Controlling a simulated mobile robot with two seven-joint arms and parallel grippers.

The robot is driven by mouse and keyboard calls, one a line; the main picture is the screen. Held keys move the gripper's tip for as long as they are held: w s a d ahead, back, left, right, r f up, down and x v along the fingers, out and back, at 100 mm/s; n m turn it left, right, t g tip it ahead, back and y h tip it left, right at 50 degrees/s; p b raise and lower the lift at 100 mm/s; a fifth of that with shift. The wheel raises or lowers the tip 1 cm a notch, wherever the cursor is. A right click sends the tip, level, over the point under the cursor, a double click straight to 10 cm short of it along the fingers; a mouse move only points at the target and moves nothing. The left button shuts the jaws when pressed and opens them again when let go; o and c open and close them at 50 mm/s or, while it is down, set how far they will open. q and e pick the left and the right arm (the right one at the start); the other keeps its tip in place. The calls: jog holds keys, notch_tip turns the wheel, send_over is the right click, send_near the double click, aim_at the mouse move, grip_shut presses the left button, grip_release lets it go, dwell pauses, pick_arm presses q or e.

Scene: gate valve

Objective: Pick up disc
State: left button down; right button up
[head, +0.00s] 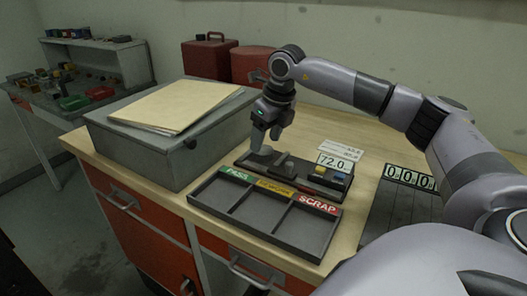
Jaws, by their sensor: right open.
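I cannot make out the disc for certain; a small grey shape (285,160) on the dark gauge fixture (297,176) may be it or part of the fixture. My right gripper (262,148) reaches in from the right and points down over the left end of the fixture. It is open, and its fingertips are close to the fixture; whether they touch anything is too small to tell. The fixture has a display reading 72.0 and blue and yellow buttons. My left gripper is not in view.
A sorting tray (272,239) labelled PASS, a yellow label and SCRAP lies in front, its compartments looking empty. A grey box (155,158) with a folder (178,105) stands left. A ribbed dark plate with a number display (409,178) lies right. Red containers (209,59) stand behind.

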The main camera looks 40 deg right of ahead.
aim_at(264, 153)
jog(key=shift+x, duration=1.5)
jog(key=shift+s, duration=0.1)
jog(key=c, duration=0.7)
jog(key=shift+d+r, duration=0.1)
jog(key=shift+c, duration=1.3)
